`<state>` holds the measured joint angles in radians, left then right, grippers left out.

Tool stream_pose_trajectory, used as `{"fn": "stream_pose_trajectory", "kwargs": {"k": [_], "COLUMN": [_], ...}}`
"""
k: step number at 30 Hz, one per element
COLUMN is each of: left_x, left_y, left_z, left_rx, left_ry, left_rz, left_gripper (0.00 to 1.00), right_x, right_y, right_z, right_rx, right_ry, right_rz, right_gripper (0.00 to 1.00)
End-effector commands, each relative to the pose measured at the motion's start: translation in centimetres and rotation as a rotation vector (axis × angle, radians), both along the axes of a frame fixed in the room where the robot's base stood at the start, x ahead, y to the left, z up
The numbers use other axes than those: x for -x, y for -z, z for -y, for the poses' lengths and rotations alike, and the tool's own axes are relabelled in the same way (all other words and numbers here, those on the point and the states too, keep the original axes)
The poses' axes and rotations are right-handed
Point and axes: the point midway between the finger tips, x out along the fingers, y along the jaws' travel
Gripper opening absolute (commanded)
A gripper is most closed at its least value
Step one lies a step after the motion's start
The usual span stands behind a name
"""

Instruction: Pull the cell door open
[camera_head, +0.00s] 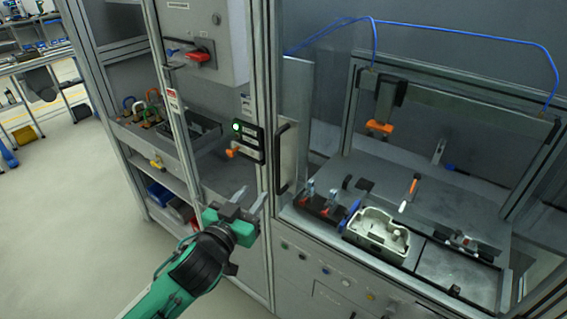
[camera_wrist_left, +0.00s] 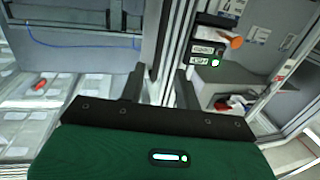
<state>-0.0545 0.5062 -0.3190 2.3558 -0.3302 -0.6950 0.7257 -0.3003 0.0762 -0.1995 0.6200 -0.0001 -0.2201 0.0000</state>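The dark vertical door handle (camera_head: 283,158) is on the left edge of the cell front, beside a grey frame post (camera_head: 265,110). The cell (camera_head: 440,150) shows its inside to the right of the handle. I cannot tell whether the door is fully closed. My left gripper (camera_head: 252,198) is below and left of the handle, with its fingers pointing up and apart. It is open and looks empty. In the left wrist view the gripper's two dark fingers (camera_wrist_left: 160,88) stand apart before the grey frame post; the handle is hard to make out there. My right gripper is not in view.
A black switch box (camera_head: 248,141) with a green light and orange lever is on the post left of the handle. Shelves with tools (camera_head: 165,125) stand farther left. A white tray part (camera_head: 378,234) lies inside the cell. Open floor (camera_head: 70,210) is at left.

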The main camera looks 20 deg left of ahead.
Motion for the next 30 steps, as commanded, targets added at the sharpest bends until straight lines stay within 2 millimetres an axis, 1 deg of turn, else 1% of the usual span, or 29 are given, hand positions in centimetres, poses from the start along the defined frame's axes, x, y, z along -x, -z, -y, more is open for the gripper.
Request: {"fn": "stream_pose_trajectory", "kwargs": {"k": [1, 4, 7, 15, 21, 24, 30], "left_x": [0.0, -0.6, -2.0, -7.3, -10.7, -12.0, -13.3], "left_y": [-0.4, -0.6, -0.8, -0.9, -0.7, -0.6, -0.4], "left_z": [0.1, 0.2, 0.4, 1.2, 1.7, 1.9, 2.1], "left_rx": [0.002, 0.003, 0.001, 0.002, 0.002, 0.003, 0.002], "left_ry": [0.002, 0.002, 0.001, 0.001, 0.001, 0.001, 0.002], "left_rz": [0.006, 0.008, 0.008, 0.007, 0.007, 0.006, 0.006], "left_gripper": [0.33, 0.33, 0.33, 0.33, 0.33, 0.33, 0.33], "right_x": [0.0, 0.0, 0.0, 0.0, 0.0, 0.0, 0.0], "right_y": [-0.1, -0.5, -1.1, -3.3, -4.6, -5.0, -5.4], "right_z": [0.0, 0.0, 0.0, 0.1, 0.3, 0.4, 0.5], "right_rx": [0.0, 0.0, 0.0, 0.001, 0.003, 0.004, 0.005], "right_ry": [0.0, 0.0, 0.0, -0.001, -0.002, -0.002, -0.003], "right_rz": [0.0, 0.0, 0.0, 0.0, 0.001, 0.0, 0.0], "right_gripper": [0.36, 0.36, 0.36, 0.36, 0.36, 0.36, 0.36]}}
